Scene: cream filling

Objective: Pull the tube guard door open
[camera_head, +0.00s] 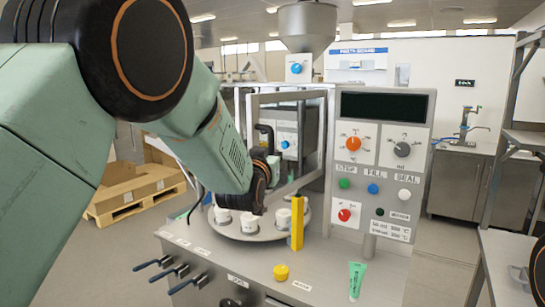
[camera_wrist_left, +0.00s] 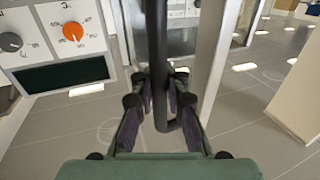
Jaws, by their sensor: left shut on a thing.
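The tube guard door (camera_head: 287,97) is a grey-framed clear panel on the front of the filling machine, left of the control panel. Its frame also shows as a pale post in the left wrist view (camera_wrist_left: 218,60). The black door handle (camera_head: 265,128) is a bar on the door's left side. My left gripper (camera_wrist_left: 160,105) is shut on the handle (camera_wrist_left: 157,50), which passes between its fingers. In the head view my left arm comes in from the left and its wrist hides much of the gripper. My right gripper is not in view.
A round turntable (camera_head: 238,234) with white cups sits below the door. A yellow post (camera_head: 297,222), a yellow cap (camera_head: 281,272) and a green tube (camera_head: 356,280) are on the machine's deck. The control panel (camera_head: 380,160) stands to the right. A pallet with cardboard (camera_head: 135,195) is behind left.

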